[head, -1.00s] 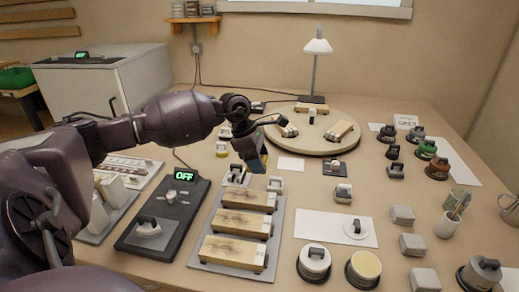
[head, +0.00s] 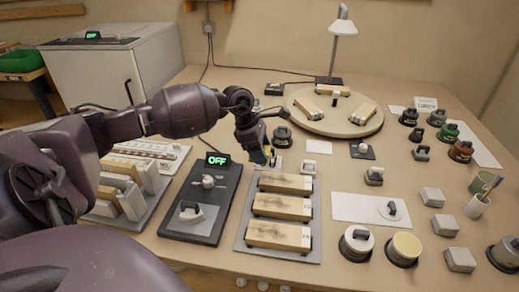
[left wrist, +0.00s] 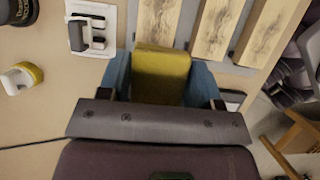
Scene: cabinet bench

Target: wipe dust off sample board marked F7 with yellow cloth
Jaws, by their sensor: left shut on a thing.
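My left gripper (head: 262,155) is shut on a yellow cloth, seen as a thick folded pad (left wrist: 160,75) between blue fingers in the left wrist view. It is held above the bench, behind and left of the rear board. Three wooden sample boards lie in a row on a grey tray (head: 280,258): rear (head: 286,183), middle (head: 281,206) and front (head: 278,236). Dark smudges show on their tops. Their end labels are too small to read, so I cannot tell which is F7. The boards also show in the left wrist view (left wrist: 213,30). My right gripper is out of view.
A dark device with a green OFF display (head: 217,160) stands left of the tray. A rack of upright blocks (head: 130,190) is further left. A white sheet (head: 355,208) lies right of the tray. A round turntable (head: 333,122) and lamp (head: 341,28) stand behind.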

